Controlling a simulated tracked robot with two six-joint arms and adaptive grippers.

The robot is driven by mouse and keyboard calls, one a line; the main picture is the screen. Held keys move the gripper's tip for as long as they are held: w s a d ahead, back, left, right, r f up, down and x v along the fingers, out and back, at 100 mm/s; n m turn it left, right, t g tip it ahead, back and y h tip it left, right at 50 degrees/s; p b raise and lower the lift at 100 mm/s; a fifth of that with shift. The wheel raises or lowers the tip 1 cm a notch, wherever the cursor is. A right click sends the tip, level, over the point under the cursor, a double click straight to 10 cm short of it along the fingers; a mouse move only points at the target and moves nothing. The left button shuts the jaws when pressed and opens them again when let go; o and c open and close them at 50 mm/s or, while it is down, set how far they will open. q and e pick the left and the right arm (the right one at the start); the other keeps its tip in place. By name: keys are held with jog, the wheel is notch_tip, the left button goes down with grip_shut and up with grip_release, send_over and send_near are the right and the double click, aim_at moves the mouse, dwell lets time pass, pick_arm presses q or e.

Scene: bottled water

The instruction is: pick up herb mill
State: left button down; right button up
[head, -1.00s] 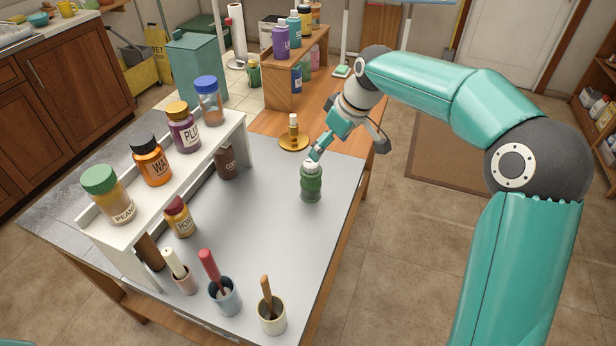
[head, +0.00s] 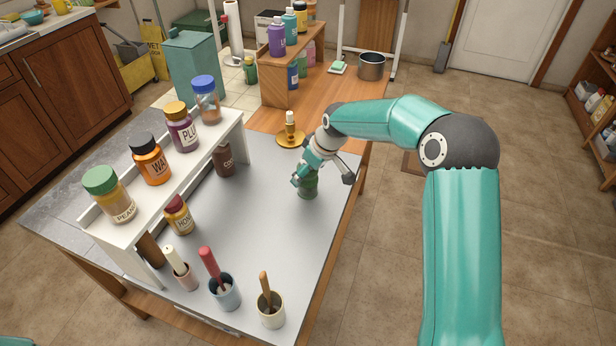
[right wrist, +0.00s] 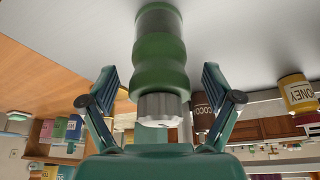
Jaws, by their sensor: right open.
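The herb mill is a green, waisted body with a silver-grey cap. In the head view the herb mill (head: 308,187) stands on the grey tabletop (head: 262,235) near its right edge, its top hidden by my right gripper (head: 308,172). In the right wrist view, which is upside down, the herb mill (right wrist: 160,60) lies between the two open fingers of my right gripper (right wrist: 160,88). A gap shows on each side, and the cap faces the palm. My left gripper is not in view.
A brass candle holder (head: 290,138) stands just behind the mill. A white shelf (head: 180,190) with several jars runs along the left, with a brown cocoa jar (head: 223,160) by it. Several cups with utensils stand at the front. The middle tabletop is clear.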

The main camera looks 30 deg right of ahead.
jog(key=shift+w+f, duration=0.25)
jog(key=shift+f, duration=0.45)
jog(key=shift+r, duration=0.1)
jog(key=c, duration=1.5)
jog(key=shift+o, duration=0.2)
